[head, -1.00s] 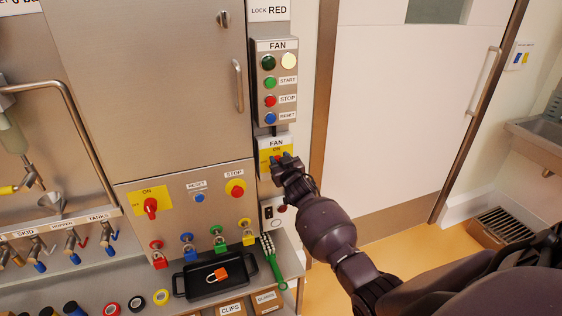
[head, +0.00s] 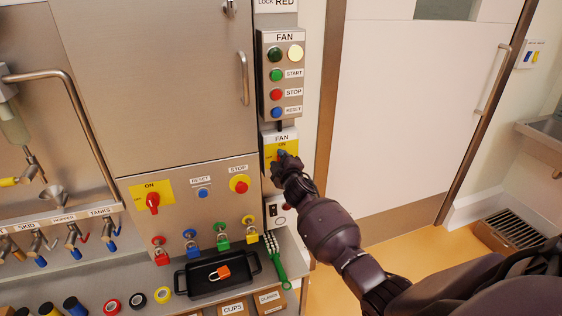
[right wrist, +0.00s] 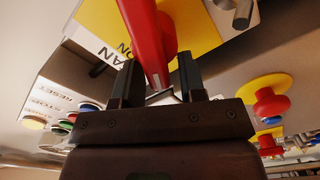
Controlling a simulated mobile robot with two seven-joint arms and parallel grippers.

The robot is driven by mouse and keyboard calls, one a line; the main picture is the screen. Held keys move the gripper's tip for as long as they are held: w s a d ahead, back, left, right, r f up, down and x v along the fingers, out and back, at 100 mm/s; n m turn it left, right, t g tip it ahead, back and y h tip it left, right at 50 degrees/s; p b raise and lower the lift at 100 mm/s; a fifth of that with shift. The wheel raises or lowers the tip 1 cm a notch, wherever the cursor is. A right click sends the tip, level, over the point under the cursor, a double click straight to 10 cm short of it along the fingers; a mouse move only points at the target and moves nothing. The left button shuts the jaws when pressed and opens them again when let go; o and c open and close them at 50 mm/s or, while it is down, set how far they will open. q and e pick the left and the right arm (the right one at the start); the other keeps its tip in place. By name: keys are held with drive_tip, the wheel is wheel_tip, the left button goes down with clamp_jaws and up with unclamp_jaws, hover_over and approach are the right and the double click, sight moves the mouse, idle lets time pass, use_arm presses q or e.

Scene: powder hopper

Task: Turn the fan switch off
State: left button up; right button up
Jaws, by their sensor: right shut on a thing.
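The fan switch is a yellow plate (head: 269,148) marked ON, under a FAN label and below the fan button box. In the head view my right gripper (head: 286,160) is at this plate and hides most of the handle. In the right wrist view the red switch handle (right wrist: 146,38) stands out from the yellow plate (right wrist: 98,18) and runs down between the fingers of my right gripper (right wrist: 158,76), which is shut on it. The handle's exact angle is hard to tell. My left gripper is out of view.
The fan button box (head: 282,75) is just above. A panel with a red ON switch (head: 153,202) and a STOP button (head: 240,184) is to the left. Padlocks hang below it, over a black tray (head: 256,268). A white door (head: 420,110) is to the right.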

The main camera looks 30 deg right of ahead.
drive_tip(key=n, duration=0.3)
drive_tip(key=f+n+b, duration=0.1)
drive_tip(key=n, duration=0.1)
drive_tip(key=shift+a+f+n, duration=0.1)
drive_tip(key=shift+f+n, duration=0.05)
drive_tip(key=shift+n, duration=0.25)
idle(0.4)
drive_tip(key=o, duration=0.6)
drive_tip(key=p+v, duration=0.1)
drive_tip(key=v, duration=0.9)
drive_tip(key=shift+s+a, duration=0.15)
drive_tip(key=shift+s, duration=0.2)
